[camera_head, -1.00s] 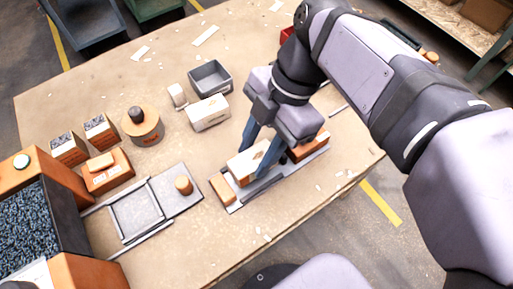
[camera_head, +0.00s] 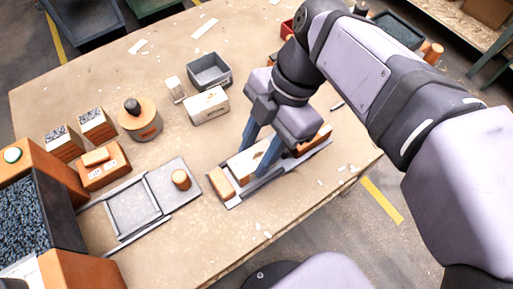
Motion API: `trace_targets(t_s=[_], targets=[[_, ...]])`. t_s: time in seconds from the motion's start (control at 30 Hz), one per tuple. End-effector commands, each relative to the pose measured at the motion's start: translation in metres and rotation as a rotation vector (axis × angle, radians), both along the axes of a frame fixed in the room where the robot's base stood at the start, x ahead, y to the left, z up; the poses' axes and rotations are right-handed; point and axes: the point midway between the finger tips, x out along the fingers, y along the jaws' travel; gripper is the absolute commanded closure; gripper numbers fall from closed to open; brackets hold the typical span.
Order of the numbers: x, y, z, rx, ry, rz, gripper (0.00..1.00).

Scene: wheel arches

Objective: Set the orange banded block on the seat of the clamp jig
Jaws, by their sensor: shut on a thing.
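The clamp jig is a long grey base (camera_head: 233,204) near the table's front edge, with a tan-orange end block (camera_head: 221,182) at its left and another orange-brown block (camera_head: 318,138) at its right. My gripper (camera_head: 254,160) points down over the jig, with its blue-grey fingers shut on a pale-topped block (camera_head: 240,163), which I take to be the orange banded block. The block lies between the jig's end blocks, along the base. Its lower sides are mostly hidden, and I cannot tell whether it rests on the seat.
A white carton (camera_head: 207,107) and a grey bin (camera_head: 209,71) stand behind the jig. A grey plate with an orange peg (camera_head: 181,179) lies to its left. A round orange part (camera_head: 140,119) and several orange boxes stand further left. The table's front edge is close.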

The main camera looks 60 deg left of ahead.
Motion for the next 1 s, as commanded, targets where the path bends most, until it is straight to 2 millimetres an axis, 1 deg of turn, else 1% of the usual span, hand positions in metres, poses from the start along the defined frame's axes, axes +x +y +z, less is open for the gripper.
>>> trace_targets(t_s=[0.33,0.37,0.4,0.43,0.77,0.87,1.0], targets=[[0.0,0.0,-0.003,0.0,0.0,0.0,0.89],[0.0,0.0,-0.003,0.001,0.0,0.0,0.58],[0.0,0.0,-0.003,0.0,0.0,0.0,0.49],[0.0,0.0,-0.003,0.0,0.0,0.0,0.44],[0.001,0.0,-0.002,0.0,0.0,0.0,0.44],[0.003,0.0,0.004,0.001,0.0,-0.001,0.44],[0.009,0.001,0.019,0.002,-0.001,-0.002,0.44]])
